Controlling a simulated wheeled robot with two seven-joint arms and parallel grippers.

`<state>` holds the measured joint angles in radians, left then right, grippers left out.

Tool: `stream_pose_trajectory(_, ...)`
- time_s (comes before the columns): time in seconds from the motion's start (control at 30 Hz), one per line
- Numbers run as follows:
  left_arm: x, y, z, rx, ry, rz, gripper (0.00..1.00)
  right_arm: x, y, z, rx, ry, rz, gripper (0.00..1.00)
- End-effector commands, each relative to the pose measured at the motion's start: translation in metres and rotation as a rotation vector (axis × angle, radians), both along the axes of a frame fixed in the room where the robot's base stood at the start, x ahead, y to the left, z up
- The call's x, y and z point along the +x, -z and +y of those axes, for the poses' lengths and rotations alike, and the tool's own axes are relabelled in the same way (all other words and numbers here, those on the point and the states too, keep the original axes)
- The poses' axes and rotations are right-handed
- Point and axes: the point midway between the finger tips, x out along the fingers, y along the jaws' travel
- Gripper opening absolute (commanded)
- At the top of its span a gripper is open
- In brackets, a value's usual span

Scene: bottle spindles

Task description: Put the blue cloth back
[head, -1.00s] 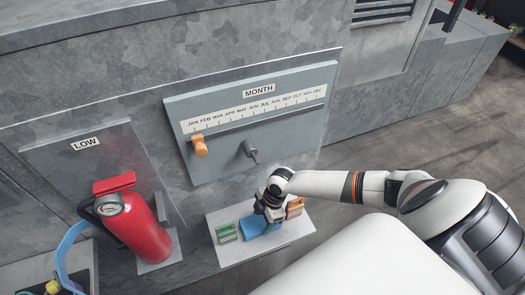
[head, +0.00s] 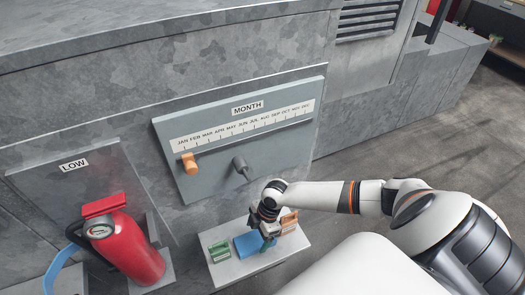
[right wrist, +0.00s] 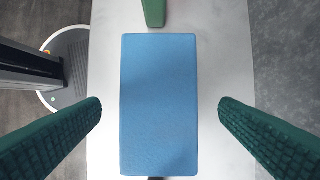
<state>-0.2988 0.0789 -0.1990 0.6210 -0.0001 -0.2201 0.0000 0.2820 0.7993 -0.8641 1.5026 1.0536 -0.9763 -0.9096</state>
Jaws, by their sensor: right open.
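The blue cloth (head: 246,245) is a flat, folded rectangle lying on a pale shelf (head: 232,272), between a green folded item and an orange one. In the right wrist view the cloth (right wrist: 159,105) lies lengthwise in the middle of the picture. My right gripper (head: 268,244) is just over the right part of the cloth in the head view. Its green-padded fingers (right wrist: 160,118) are open, one to each side of the cloth with a gap, and hold nothing. I cannot tell how high they are above the shelf. My left gripper is not in view.
The green item (head: 219,250) sits left of the cloth, the orange item (head: 289,222) right of it. A MONTH panel (head: 238,140) with an orange knob (head: 190,163) and a grey peg (head: 241,167) stands behind. A red extinguisher (head: 128,245) stands at left.

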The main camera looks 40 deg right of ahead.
Motion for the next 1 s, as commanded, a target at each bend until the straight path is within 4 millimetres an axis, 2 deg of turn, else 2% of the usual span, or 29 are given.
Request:
stream_pose_trajectory(0.3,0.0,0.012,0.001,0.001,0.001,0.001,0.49,-0.004,-0.064,-0.021,-0.003,-0.002,-0.003,0.85)
stream_pose_trajectory(0.5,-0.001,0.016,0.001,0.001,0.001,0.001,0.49,-0.006,-0.09,-0.028,-0.001,0.0,-0.002,0.85)
stream_pose_trajectory(0.67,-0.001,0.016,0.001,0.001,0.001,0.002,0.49,-0.006,-0.098,-0.029,-0.001,-0.001,-0.001,0.85)
stream_pose_trajectory(1.0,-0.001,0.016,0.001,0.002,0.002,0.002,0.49,-0.006,-0.098,-0.029,0.0,0.0,-0.001,0.85)
